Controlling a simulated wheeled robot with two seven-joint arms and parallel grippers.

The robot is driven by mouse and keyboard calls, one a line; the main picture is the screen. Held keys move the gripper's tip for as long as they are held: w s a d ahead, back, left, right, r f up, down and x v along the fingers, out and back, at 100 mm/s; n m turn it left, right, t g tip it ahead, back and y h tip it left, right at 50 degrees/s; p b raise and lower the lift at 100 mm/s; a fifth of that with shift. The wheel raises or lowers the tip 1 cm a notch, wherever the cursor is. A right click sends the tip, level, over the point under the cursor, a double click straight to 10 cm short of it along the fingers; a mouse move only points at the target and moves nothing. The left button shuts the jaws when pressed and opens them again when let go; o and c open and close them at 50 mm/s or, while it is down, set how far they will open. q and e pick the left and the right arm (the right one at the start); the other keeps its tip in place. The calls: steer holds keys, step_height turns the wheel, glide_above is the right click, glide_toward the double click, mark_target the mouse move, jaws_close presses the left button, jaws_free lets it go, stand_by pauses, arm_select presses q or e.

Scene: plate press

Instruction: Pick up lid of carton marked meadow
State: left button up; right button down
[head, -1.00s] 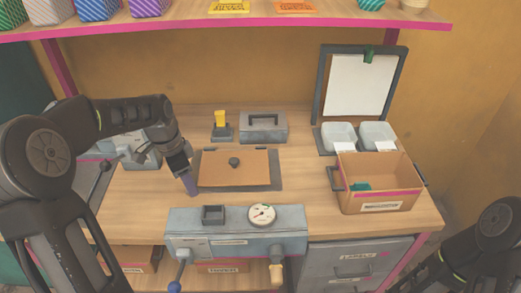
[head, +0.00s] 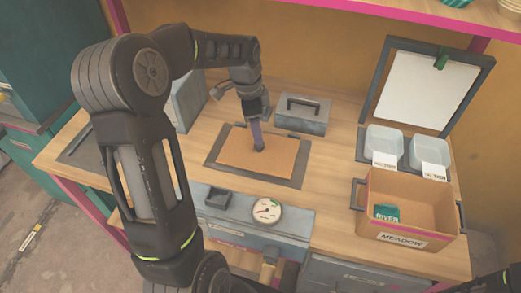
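The lid (head: 270,162) is a flat brown board lying on a dark grey mat (head: 213,151) in the middle of the bench. The carton marked MEADOW (head: 400,238) stands open to its right, with a teal packet marked RIVER (head: 386,213) inside. My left gripper (head: 258,146) points down over the middle of the lid, its fingertips at the spot of the dark knob. The fingers hide the knob, so whether they are closed on it cannot be told. The lid lies flat.
A grey metal box with a handle (head: 302,114) stands behind the mat. Two white trays (head: 384,145) and a framed white board (head: 425,90) are behind the carton. A grey unit with a dial (head: 266,211) is at the bench front.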

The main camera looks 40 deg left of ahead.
mark_target(259, 149)
arm_select(q)
steer(key=shift+f, duration=0.45)
steer(key=shift+f+p, duration=0.3)
steer(key=shift+f, duration=0.05)
steer(key=f, duration=0.1)
steer(key=f+p, duration=0.1)
steer(key=f, duration=0.1)
steer(key=shift+w+d+f, duration=0.15)
steer(key=shift+d+f, duration=0.05)
steer(key=shift+f, duration=0.5)
steer(key=shift+c, duration=0.5)
jaws_close()
